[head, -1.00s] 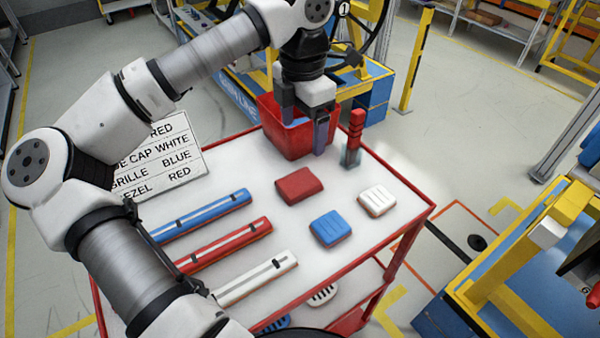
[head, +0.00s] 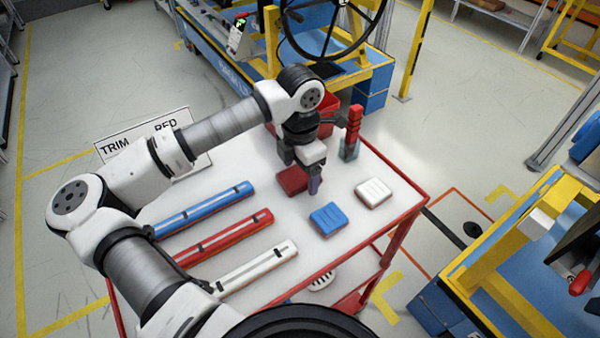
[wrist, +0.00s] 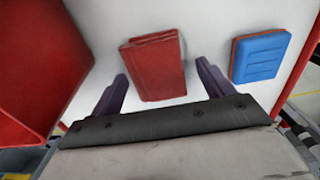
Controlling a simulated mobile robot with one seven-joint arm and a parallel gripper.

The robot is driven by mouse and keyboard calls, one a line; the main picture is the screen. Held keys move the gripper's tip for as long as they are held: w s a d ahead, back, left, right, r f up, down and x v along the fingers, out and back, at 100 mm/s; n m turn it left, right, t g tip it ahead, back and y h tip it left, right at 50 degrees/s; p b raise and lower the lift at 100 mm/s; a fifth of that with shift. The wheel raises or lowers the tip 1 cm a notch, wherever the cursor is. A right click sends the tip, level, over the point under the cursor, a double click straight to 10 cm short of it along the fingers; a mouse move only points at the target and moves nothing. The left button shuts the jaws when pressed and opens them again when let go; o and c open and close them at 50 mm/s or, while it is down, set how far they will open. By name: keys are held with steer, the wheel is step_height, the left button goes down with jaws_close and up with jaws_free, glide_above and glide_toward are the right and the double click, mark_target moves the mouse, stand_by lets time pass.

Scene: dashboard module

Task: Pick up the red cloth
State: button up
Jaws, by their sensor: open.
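The red cloth (head: 291,178) is a folded flat bundle lying on the white top of the cart, partly hidden behind my gripper in the head view. In the wrist view the red cloth (wrist: 154,66) lies ahead of and between the two dark fingers. My gripper (head: 300,180) points down over the cloth, with its fingers apart and nothing between them. It also shows in the wrist view (wrist: 160,92), where one finger is to the left of the cloth and the other to the right. I cannot tell the exact height above the top.
A blue block (head: 329,219) and a white block (head: 373,193) lie right of the cloth. Blue (head: 206,208), red (head: 215,236) and white (head: 243,270) bars lie to the left. A sign (head: 170,135) stands at back left.

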mark_target(300, 175)
steer(key=shift+f, duration=0.15)
steer(key=c, duration=1.1)
steer(key=shift+o, duration=0.2)
step_height(300, 175, up, 20)
steer(key=b, duration=0.3)
steer(key=shift+b, duration=0.35)
steer(key=shift+o, duration=1.3)
steer(key=shift+c, duration=1)
